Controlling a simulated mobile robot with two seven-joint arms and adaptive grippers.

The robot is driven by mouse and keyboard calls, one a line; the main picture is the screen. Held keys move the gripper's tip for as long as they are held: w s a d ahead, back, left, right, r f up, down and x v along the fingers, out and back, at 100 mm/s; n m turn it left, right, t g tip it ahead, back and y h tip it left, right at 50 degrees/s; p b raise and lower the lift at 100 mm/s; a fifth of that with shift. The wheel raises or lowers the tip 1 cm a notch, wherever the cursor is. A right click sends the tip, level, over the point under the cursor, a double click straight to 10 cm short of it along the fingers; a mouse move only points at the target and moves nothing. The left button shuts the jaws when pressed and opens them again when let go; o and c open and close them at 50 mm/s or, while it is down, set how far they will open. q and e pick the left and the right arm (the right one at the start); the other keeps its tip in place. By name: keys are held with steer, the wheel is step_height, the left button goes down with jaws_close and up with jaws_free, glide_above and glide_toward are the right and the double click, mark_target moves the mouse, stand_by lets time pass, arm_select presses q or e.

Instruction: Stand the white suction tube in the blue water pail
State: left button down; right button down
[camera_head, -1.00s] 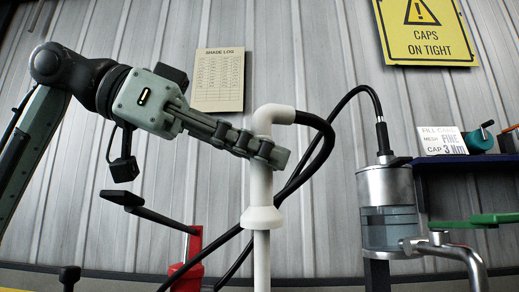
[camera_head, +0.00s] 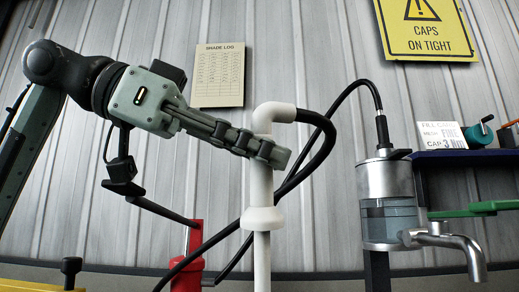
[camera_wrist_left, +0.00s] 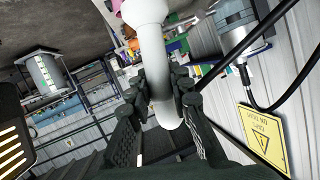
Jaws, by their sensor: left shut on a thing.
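The white suction tube (camera_head: 262,185) stands upright in the head view, with an elbow at its top leading into a black hose and a white collar lower down. Its lower end runs out of the bottom of the view. My left gripper (camera_head: 268,149) is shut on the tube just below the elbow. In the left wrist view the tube (camera_wrist_left: 152,50) passes between the fingers of the gripper (camera_wrist_left: 168,88). I cannot make out the blue water pail in either view. My right gripper does not show.
A metal and glass cylinder (camera_head: 388,183) with a spout stands at the right beside a dark blue shelf (camera_head: 462,156). A red stand (camera_head: 190,268) with a black lever is at the lower left. The black hose (camera_head: 318,165) loops right of the tube. A corrugated wall is behind.

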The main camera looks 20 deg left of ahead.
arm_select(q)
steer(key=c, duration=1.3)
jaws_free()
steer(key=v, duration=1.2)
